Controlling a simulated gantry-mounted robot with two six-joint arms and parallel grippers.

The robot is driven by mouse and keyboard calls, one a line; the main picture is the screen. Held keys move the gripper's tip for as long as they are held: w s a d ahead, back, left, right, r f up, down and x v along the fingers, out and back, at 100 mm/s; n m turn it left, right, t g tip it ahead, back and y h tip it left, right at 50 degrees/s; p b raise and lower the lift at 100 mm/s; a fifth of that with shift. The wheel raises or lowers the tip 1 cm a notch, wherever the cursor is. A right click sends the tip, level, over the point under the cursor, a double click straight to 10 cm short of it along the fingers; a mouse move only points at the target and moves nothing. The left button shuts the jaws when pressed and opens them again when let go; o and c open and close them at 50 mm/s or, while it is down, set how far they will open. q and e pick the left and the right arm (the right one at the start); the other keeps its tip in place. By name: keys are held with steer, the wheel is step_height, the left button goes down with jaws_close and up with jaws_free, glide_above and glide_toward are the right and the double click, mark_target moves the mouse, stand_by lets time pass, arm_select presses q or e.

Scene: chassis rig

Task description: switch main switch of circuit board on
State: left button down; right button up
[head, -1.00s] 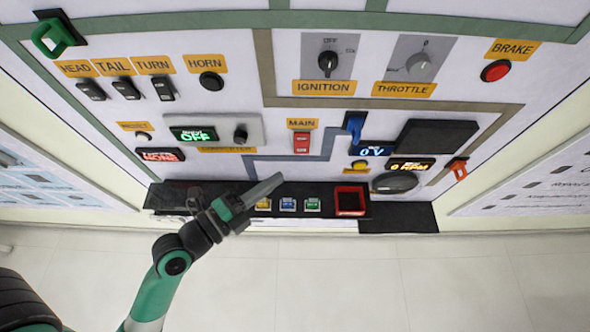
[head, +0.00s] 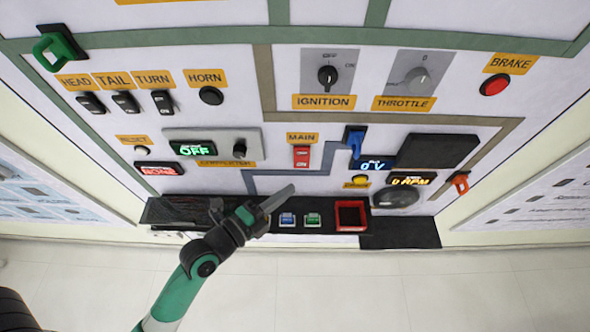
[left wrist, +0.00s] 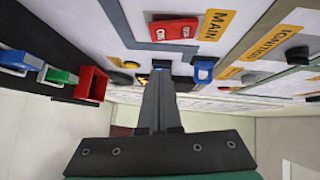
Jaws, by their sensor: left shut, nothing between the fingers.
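The red MAIN switch (head: 301,156) is a rocker on the white panel, under a yellow MAIN label (head: 302,138). It also shows in the left wrist view (left wrist: 174,29) near the top. My left gripper (head: 291,189) is shut and empty, its fingertips a little below the switch in the head view and apart from it. In the left wrist view the closed fingers (left wrist: 158,78) point toward the panel, below the switch. Which side of the rocker is pressed is too small to tell. My right gripper is out of view.
A black ledge (head: 180,211) below the panel holds blue and green blocks (head: 287,220) and a red open box (head: 351,203). A blue lever (head: 355,140) and a 0 V display (head: 374,165) sit right of the switch. The floor in front is clear.

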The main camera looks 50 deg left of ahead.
mark_target(307, 166)
arm_select(q)
steer(key=shift+w+a+f+b, duration=0.15)
steer(key=shift+w+a, duration=0.35)
steer(key=shift+w, duration=0.5)
steer(key=shift+w+a+f+b, duration=0.1)
steer(key=shift+w+a+f, duration=0.15)
steer(key=shift+w+a, duration=0.55)
steer(key=shift+w+a+f+b, duration=0.1)
steer(key=shift+w+a+f, duration=0.15)
steer(key=shift+w, duration=0.95)
